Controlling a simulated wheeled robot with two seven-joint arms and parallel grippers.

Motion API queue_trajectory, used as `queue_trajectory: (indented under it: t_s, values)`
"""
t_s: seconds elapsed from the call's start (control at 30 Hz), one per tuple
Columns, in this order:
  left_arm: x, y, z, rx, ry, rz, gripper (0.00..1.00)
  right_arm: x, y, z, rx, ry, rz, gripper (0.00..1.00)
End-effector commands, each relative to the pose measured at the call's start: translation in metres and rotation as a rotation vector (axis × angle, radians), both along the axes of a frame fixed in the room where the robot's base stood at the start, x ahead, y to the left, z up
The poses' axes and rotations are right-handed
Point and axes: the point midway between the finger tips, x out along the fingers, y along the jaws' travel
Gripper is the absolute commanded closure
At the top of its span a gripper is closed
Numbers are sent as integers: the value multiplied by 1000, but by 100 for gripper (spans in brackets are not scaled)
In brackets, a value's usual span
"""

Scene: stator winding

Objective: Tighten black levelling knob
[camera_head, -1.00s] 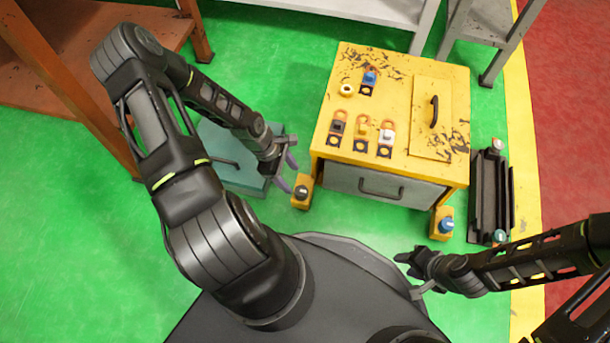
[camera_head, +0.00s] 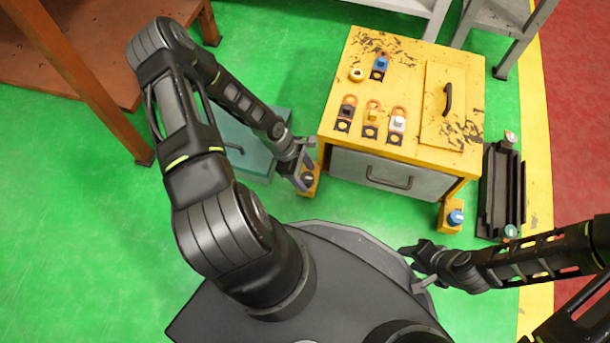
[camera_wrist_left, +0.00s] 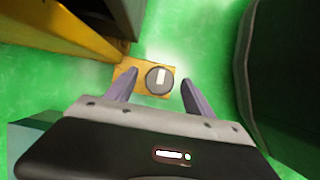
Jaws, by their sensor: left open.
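The black levelling knob (camera_head: 308,178) sits on a yellow foot block at the near left corner of the yellow cabinet. In the left wrist view the knob (camera_wrist_left: 159,80) is round and dark with a white bar on top, on its yellow block (camera_wrist_left: 128,68). My left gripper (camera_head: 303,184) is over it. In the left wrist view the two open fingers (camera_wrist_left: 158,92) stand either side of the knob, apart from it. My right gripper (camera_head: 408,252) is low at the right, away from the knobs; its jaw state is unclear. A blue knob (camera_head: 456,217) sits on the right foot block.
The yellow cabinet (camera_head: 345,100) carries several small coloured parts and a black-handled lid. A grey drawer (camera_head: 345,170) faces me. A teal box (camera_head: 255,160) stands left of the cabinet. A black rack (camera_head: 492,190) stands at its right. Green floor is clear at far left.

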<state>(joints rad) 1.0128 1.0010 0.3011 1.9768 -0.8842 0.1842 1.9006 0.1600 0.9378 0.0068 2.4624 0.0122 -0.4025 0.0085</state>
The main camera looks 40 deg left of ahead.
Motion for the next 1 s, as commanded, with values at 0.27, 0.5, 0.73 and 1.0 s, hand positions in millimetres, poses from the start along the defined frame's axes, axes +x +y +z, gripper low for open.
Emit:
queue_trajectory:
  t_s: [0.27,0.5,0.73,1.0]
  values:
    - [0,0,0,0,0,0,42,0,0,1,0,-1,0,64]
    - [0,0,0,0,0,-1,61,0,0,1,0,-1,0,64]
    - [0,0,0,0,0,-1,80,0,0,1,0,-1,0,64]
    - [0,0,0,0,0,-1,100,0,0,1,0,0,0,64]
